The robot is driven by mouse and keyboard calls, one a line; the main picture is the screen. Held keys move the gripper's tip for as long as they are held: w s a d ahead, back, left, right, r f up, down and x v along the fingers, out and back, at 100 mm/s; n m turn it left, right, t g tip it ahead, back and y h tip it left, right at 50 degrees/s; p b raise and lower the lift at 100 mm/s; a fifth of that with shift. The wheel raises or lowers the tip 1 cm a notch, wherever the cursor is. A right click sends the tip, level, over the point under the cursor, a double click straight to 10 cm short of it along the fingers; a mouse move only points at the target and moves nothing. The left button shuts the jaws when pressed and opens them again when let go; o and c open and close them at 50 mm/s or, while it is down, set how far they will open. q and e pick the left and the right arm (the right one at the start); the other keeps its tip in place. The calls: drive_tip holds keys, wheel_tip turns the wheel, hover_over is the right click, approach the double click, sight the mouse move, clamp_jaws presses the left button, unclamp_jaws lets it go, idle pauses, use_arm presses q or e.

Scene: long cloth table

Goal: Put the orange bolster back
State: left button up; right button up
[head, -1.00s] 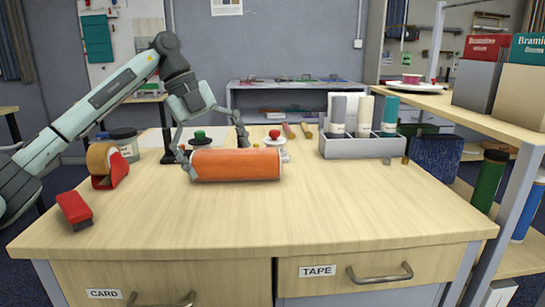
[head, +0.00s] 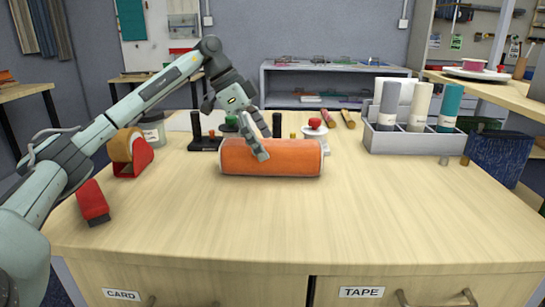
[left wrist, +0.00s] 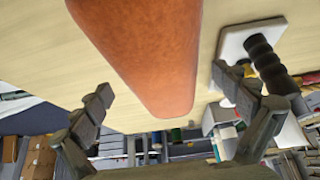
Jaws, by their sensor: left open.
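The orange bolster (head: 292,160) lies on its side across the table, its length running left to right in the head view. My left gripper (head: 243,128) is over its left half. One finger hangs down in front of the bolster's near side; the other is higher and farther back. In the left wrist view the bolster (left wrist: 150,45) passes between the two spread fingers of the gripper (left wrist: 167,92), with a gap visible on both sides. The gripper holds nothing. My right gripper is not in view.
A grey divided holder (head: 400,142) with upright grey, cream and teal rolls stands at the back right. Black stamps (head: 205,142), a jar (head: 151,130) and a white stand with a red ball (head: 315,123) are behind. A tape dispenser (head: 134,158) and red stapler (head: 93,203) lie left. The front is clear.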

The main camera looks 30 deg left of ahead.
use_arm(q)
drive_tip(key=shift+x, duration=1.55)
drive_tip(key=shift+c, duration=0.6)
drive_tip(key=c, duration=1.2)
drive_tip(key=shift+c, duration=1)
drive_tip(key=shift+r, duration=0.2)
